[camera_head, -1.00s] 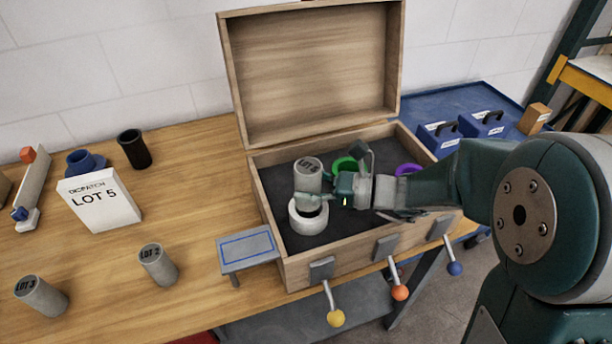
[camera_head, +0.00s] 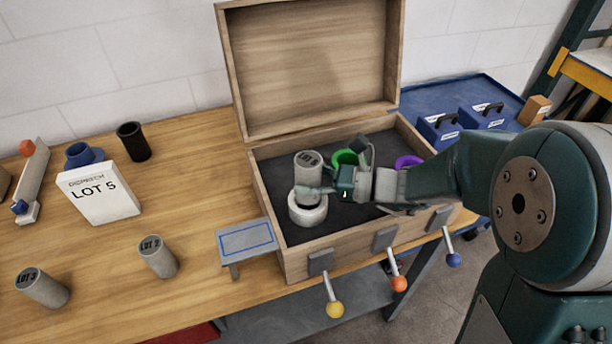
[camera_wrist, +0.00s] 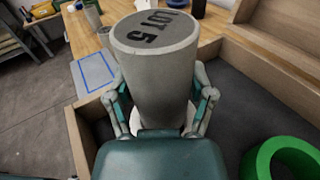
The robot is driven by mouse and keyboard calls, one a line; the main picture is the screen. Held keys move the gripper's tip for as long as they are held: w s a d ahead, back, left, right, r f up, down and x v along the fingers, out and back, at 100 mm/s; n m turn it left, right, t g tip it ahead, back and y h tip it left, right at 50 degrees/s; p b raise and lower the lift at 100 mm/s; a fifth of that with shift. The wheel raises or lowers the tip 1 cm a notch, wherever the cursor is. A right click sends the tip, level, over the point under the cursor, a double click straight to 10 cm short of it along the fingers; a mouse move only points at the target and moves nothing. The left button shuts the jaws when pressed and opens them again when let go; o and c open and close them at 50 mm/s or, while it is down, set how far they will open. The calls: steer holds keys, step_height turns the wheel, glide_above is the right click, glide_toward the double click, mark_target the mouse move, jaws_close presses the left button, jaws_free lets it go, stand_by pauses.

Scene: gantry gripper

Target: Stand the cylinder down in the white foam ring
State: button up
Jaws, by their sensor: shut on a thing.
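A grey cylinder (camera_head: 308,168) stands upright inside the open wooden box. In the wrist view the cylinder (camera_wrist: 160,75) shows "LOT 5" on its top. My gripper (camera_head: 315,188) is shut on the cylinder, with one finger on each side of it. The white foam ring (camera_head: 308,214) sits on the dark box floor directly under the cylinder, whose lower end is at the ring's opening. Only a sliver of the ring shows in the wrist view (camera_wrist: 187,118). I cannot tell how deep the cylinder's lower end is, as the ring's wall hides it.
A green ring (camera_head: 343,158) and a purple ring (camera_head: 408,162) lie in the box (camera_head: 345,245). Cylinders marked LOT 2 (camera_head: 158,257) and LOT 3 (camera_head: 42,288) stand on the table, with a "DISPATCH LOT 5" sign (camera_head: 98,194) behind. A small grey stand (camera_head: 246,241) is left of the box.

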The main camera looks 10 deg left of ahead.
steer(key=shift+f, duration=1.6)
stand_by(0.6)
steer(key=shift+f, duration=0.15)
